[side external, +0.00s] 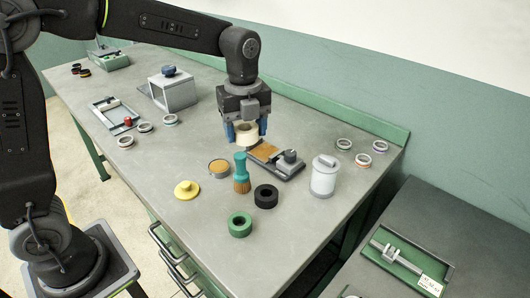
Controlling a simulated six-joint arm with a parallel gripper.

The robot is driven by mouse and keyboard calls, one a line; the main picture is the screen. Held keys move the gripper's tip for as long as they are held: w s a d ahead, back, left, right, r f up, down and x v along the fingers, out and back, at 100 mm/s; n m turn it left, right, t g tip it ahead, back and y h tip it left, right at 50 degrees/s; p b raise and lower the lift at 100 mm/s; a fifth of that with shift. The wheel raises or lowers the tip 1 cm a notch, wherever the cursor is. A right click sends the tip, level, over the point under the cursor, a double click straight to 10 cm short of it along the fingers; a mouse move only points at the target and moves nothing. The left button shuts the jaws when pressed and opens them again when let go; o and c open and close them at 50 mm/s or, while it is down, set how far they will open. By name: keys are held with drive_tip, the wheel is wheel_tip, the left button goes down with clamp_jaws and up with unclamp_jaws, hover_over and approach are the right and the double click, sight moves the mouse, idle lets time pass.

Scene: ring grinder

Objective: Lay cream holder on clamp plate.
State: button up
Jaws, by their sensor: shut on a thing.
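My gripper (246,137) points down over the middle of the bench, with its blue fingers on both sides of a cream ring-shaped holder (247,135). It is shut on the holder and holds it by its sides, with the hole showing at the top. The clamp plate (277,158) is a dark grey plate with an orange-brown pad and a knob at its right end. It lies just below and right of the holder. The holder overlaps the plate's left end in this view, and I cannot tell whether they touch.
A teal brush (241,174) stands in front of the plate and a white lidded jar (324,176) stands right of it. The bench's front right is clear.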

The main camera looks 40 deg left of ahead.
drive_tip(key=w+a, duration=0.4)
drive_tip(key=a, duration=0.5)
drive_tip(key=w+a, duration=0.5)
drive_tip(key=a, duration=0.5)
hover_over(265, 152)
drive_tip(key=shift+n, duration=0.3)
drive_tip(key=f, duration=1.2)
drive_tip(key=shift+a, duration=0.3)
drive_tip(key=shift+w+d+f, duration=0.1)
drive_tip(key=shift+d+f, duration=0.15)
drive_tip(key=shift+f, duration=1.9)
